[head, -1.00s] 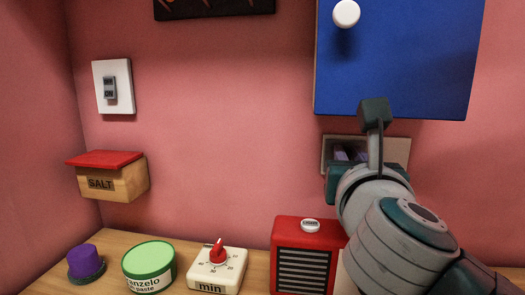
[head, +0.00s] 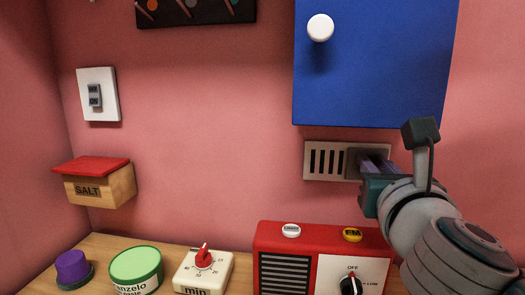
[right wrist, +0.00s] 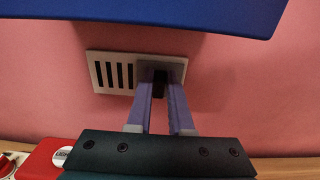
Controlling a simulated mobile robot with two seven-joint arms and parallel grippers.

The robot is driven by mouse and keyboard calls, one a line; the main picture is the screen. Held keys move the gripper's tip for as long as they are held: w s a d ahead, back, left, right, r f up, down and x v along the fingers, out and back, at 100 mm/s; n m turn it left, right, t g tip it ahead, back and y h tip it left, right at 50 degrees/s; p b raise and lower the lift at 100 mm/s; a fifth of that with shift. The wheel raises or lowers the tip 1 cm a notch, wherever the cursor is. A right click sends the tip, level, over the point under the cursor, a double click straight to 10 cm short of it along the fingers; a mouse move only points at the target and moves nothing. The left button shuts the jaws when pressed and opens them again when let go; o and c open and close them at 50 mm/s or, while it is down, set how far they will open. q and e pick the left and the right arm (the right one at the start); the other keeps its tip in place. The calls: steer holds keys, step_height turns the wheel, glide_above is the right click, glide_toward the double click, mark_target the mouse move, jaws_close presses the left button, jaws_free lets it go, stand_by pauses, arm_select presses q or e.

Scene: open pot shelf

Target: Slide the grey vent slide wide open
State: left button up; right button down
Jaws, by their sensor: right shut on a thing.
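The vent (head: 326,160) is a pale plate on the pink wall, just under the blue cabinet. Its left half shows several open dark slots. The grey vent slide (head: 352,162) stands at the right part of the vent, partly hidden by my right gripper (head: 374,164). In the right wrist view, the two fingers of my right gripper (right wrist: 163,92) are closed around the dark knob of the slide (right wrist: 145,74). The slots of the vent (right wrist: 112,75) show to the left of the fingers. My left gripper is not in view.
The blue cabinet (head: 375,70) with a white knob hangs close above the vent. A red radio (head: 285,238) stands on the shelf below. A timer (head: 203,270), a green-lidded tub (head: 136,264) and a salt box (head: 100,187) are further left.

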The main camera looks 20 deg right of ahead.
steer(key=shift+d, duration=0.15)
steer(key=c, duration=0.8)
jaws_free()
steer(key=shift+s, duration=0.1)
steer(key=b+v, duration=0.1)
steer(key=v, duration=0.9)
